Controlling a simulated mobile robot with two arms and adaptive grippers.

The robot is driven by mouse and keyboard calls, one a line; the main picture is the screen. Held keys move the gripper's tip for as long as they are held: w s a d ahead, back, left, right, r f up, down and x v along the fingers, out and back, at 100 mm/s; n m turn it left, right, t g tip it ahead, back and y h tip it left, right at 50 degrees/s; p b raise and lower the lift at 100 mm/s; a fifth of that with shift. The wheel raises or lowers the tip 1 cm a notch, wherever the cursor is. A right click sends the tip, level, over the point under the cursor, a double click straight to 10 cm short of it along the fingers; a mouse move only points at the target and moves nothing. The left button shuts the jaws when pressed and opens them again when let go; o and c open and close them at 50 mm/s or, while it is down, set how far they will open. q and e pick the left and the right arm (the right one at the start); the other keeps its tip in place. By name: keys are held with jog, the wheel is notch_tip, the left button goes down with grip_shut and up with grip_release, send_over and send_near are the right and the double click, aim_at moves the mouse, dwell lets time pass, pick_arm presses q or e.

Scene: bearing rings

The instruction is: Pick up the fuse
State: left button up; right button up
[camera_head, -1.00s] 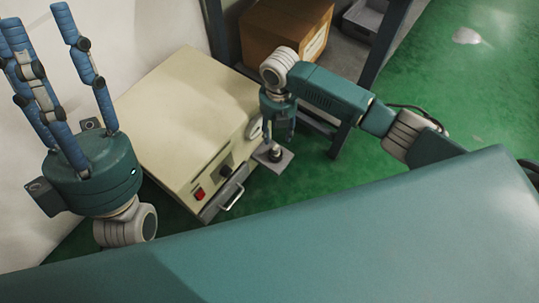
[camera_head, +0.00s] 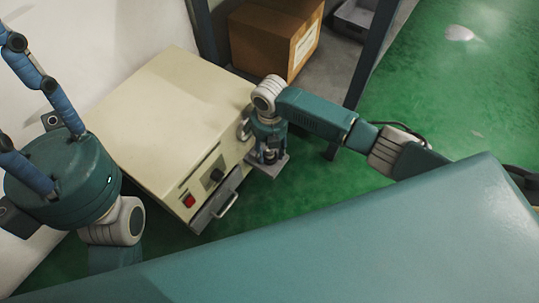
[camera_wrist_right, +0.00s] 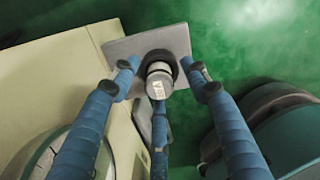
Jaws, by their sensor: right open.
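The fuse (camera_wrist_right: 160,82) is a short grey cylinder with a pale label on its top. It stands upright in a black ring on a grey square plate (camera_wrist_right: 115,48), which sticks out beside the beige cabinet. In the head view the plate (camera_head: 270,171) shows, but my gripper mostly hides the fuse. My right gripper (camera_wrist_right: 160,88) is open, with its blue fingers spread around the fuse; whether they touch it I cannot tell. It also shows in the head view (camera_head: 269,155), pointing down over the plate. My left gripper (camera_head: 30,115) is open and empty at the left, fingers pointing up and partly out of view.
The beige cabinet (camera_head: 165,110) has a red switch (camera_head: 189,200), a black knob and a handle (camera_head: 228,204) on its front. A cardboard box (camera_head: 275,40) sits on a shelf with dark posts behind. Green floor is open at the right.

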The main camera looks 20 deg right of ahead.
grip_shut()
dwell(0.3)
